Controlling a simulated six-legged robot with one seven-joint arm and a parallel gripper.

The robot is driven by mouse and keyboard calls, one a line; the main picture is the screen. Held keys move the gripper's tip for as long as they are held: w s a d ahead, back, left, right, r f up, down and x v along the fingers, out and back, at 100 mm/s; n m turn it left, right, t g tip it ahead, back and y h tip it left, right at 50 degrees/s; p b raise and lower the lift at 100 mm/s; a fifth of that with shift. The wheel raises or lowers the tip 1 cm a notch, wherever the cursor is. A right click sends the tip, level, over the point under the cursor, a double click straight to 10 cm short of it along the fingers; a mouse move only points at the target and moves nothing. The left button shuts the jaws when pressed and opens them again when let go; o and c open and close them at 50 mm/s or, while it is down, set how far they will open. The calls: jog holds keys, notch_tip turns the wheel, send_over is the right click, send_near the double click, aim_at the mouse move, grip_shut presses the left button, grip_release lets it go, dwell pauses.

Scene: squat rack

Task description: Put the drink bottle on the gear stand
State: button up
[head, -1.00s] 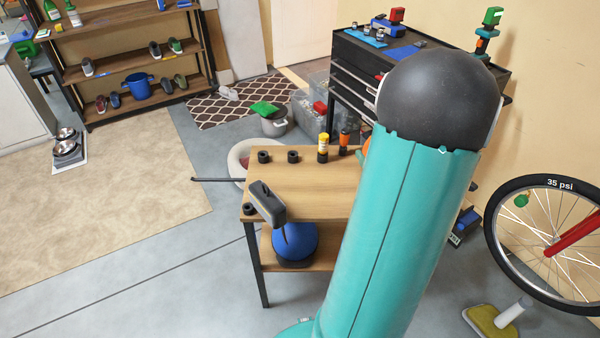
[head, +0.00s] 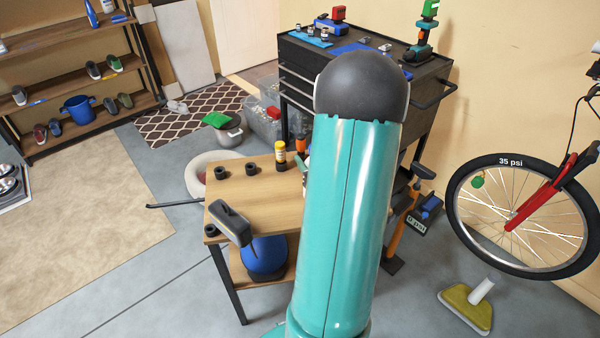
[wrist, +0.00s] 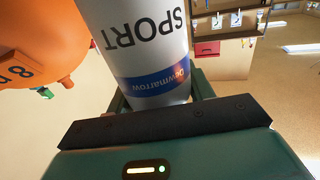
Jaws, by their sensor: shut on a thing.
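The drink bottle (wrist: 147,35) is white with a blue band and the word SPORT, upside down in the wrist view. My gripper (wrist: 160,93) is shut on it, with a finger on each side. In the head view my arm hides both the gripper and the bottle. A two-tier wooden stand (head: 250,187), which looks like the gear stand, is left of my arm. Black rings stand on its top, and a yellow-and-white bottle (head: 280,153) stands at its back edge. A dark grey object (head: 232,222) lies at its front left.
A blue ball (head: 264,257) sits on the lower shelf. A black tool cart (head: 310,78) stands behind. A bicycle wheel (head: 520,212) is at right. In the wrist view, a large orange round object (wrist: 40,40) is close left of the bottle.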

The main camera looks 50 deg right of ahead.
jog(key=w+f, duration=0.3)
jog(key=f, duration=0.3)
jog(key=shift+w+f, duration=0.2)
jog(key=shift+f, duration=0.2)
jog(key=shift+a, duration=0.1)
jog(key=shift+f, duration=0.2)
jog(key=o, duration=1.4)
jog(key=shift+o, duration=0.2)
jog(key=v, duration=1.2)
